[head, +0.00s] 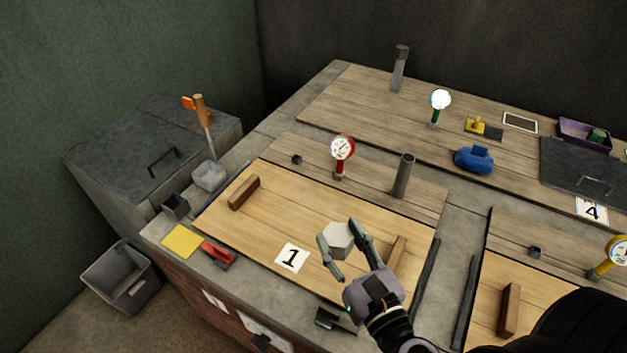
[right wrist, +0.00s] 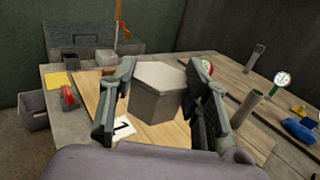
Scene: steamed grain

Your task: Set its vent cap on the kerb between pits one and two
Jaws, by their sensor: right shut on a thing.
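My right gripper (head: 338,236) is shut on a grey six-sided cap (head: 339,243), held above the wooden lid of pit one (head: 295,215). In the right wrist view the vent cap (right wrist: 157,95) sits between both fingers (right wrist: 158,98), flat top upward. The number card "1" (head: 292,258) lies on the lid, left of the gripper. A grey vent pipe (head: 403,176) stands upright behind the gripper. The concrete kerb (head: 452,248) between pits one and two is to the right of the gripper, with dark strips along it. My left gripper is not in view.
A red gauge (head: 342,150) stands behind the cap. Wooden handles (head: 244,192) rise from the pit one lid. A red-handled tool (head: 218,253) and yellow pad (head: 182,241) lie on the front-left kerb. A yellow gauge (head: 612,258) stands at right. The kerb's middle looks clear between the strips.

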